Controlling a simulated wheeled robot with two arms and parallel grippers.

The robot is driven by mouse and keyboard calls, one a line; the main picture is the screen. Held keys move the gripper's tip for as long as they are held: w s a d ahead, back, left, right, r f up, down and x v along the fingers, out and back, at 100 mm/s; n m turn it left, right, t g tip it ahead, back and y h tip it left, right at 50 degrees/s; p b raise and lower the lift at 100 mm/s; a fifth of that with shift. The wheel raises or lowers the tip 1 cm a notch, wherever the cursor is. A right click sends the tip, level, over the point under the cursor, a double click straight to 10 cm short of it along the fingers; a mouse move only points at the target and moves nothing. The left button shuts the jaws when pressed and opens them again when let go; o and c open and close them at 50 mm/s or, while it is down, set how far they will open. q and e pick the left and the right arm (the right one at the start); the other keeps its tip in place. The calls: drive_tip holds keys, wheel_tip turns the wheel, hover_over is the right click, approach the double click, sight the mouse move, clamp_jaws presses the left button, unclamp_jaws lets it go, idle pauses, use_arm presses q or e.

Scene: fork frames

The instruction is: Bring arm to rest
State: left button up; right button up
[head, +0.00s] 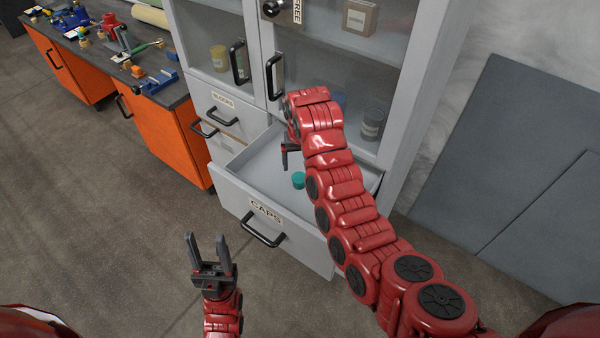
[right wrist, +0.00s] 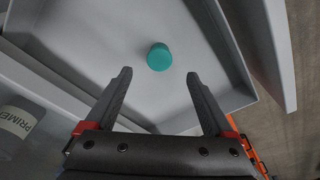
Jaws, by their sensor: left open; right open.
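My right arm reaches forward over an open drawer (head: 222,172) labelled CAPS. My right gripper (head: 287,148) is above the drawer, partly hidden by its own arm. In the right wrist view the right gripper (right wrist: 160,95) is open, with nothing between its fingers. A teal cap (head: 298,180) lies on the drawer floor. It also shows in the right wrist view (right wrist: 159,57), beyond the fingertips and apart from them. My left gripper (head: 207,240) is open and empty, low in front of the drawer, with its fingers pointing up in the picture.
A grey cabinet (head: 404,100) with glass doors stands behind the drawer, holding jars and a box (head: 360,17). A closed drawer (head: 205,105) is at its left. An orange workbench (head: 160,140) with tools is further left. Grey panels (head: 490,150) lean at right. Floor at lower left is clear.

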wheel_tip(320, 180, up, 2)
drive_tip(key=shift+s+r, duration=0.15)
drive_tip(key=shift+r, duration=0.05)
idle(0.4)
